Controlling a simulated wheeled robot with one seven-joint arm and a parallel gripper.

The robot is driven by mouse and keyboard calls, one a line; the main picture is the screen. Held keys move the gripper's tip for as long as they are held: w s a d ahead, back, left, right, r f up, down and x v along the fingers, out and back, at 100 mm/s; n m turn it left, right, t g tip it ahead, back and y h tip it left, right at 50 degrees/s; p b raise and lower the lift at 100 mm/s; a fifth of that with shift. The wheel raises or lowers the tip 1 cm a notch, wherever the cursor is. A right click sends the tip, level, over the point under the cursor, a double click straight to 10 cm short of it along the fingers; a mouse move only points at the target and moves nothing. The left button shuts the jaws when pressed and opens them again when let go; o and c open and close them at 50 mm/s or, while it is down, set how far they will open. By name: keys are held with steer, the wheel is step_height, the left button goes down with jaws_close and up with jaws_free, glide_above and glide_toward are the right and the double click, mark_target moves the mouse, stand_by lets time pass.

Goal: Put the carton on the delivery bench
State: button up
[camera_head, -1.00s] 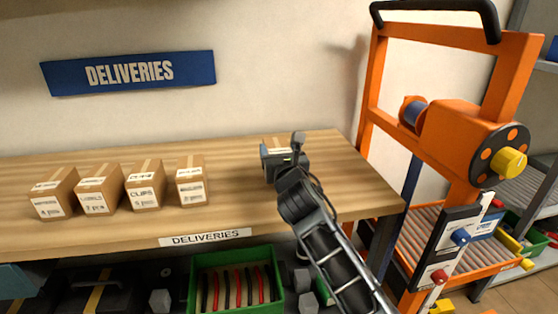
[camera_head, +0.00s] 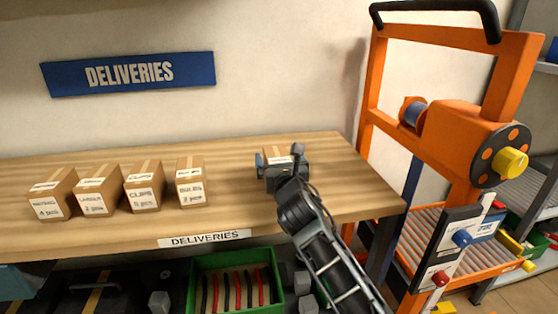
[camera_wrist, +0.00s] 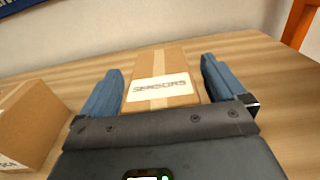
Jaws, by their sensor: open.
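A brown carton labelled SENSORS (camera_wrist: 160,75) stands on the wooden bench top between my gripper's open blue fingers, with a gap on each side in the wrist view. In the head view, my gripper (camera_head: 283,172) is over the right part of the delivery bench (camera_head: 345,185), and only the top of the carton (camera_head: 277,159) shows behind it. The bench carries a white DELIVERIES label (camera_head: 205,238) on its front edge.
Several labelled cartons (camera_head: 144,186) stand in a row on the left of the bench. A blue DELIVERIES sign (camera_head: 130,73) hangs on the wall. An orange frame (camera_head: 455,140) stands to the right. A green crate (camera_head: 236,285) sits below the bench.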

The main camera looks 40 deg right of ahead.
steer(key=shift+r, duration=0.2)
steer(key=v, duration=1.2)
steer(key=shift+p, duration=0.35)
steer(key=shift+a+f, duration=0.1)
steer(key=s+a+f+m+y, duration=0.3)
steer(key=s+a+f+m, duration=0.1)
steer(key=s+a+m, duration=0.35)
steer(key=s+a+f+m+y, duration=0.35)
steer(key=s+a+m, duration=0.25)
steer(key=s+a, duration=0.25)
steer(key=s+a+r+m+y, duration=0.1)
steer(key=s+m, duration=0.7)
steer(key=s, duration=0.2)
steer(key=s+a+r+m+y, duration=0.1)
steer(key=s+r+m+y, duration=0.1)
steer(key=s+m, duration=0.5)
steer(key=s, duration=0.3)
steer(key=shift+m, duration=0.35)
steer(key=shift+s+y, duration=0.1)
steer(key=shift+y, duration=0.15)
